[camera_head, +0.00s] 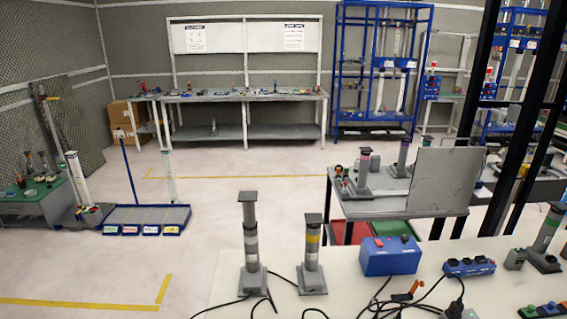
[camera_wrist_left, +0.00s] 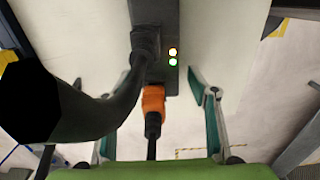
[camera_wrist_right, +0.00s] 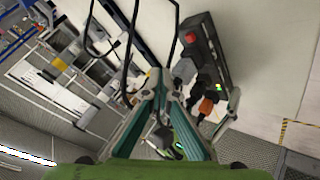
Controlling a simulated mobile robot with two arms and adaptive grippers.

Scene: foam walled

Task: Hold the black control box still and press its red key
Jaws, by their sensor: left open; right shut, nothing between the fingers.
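The black control box (camera_wrist_right: 200,45) shows in the right wrist view, with its red key (camera_wrist_right: 190,38) near one end and small lit lamps towards the other. Its dark casing (camera_wrist_left: 157,12) also shows at the top of the left wrist view, with a yellow and a green lamp, a black cable and an orange plug (camera_wrist_left: 153,98). My left gripper (camera_wrist_left: 160,76) is open, its fingers on either side of the box's plug end; contact cannot be told. My right gripper (camera_wrist_right: 160,75) is shut and empty, beside the box and apart from the red key in the picture. Neither gripper shows in the head view.
In the head view, a white table (camera_head: 340,282) holds a blue box (camera_head: 390,256) with a red and a black key, two grey posts and loose black cables. A blue button strip (camera_head: 469,267) lies to the right. Black uprights stand at the right.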

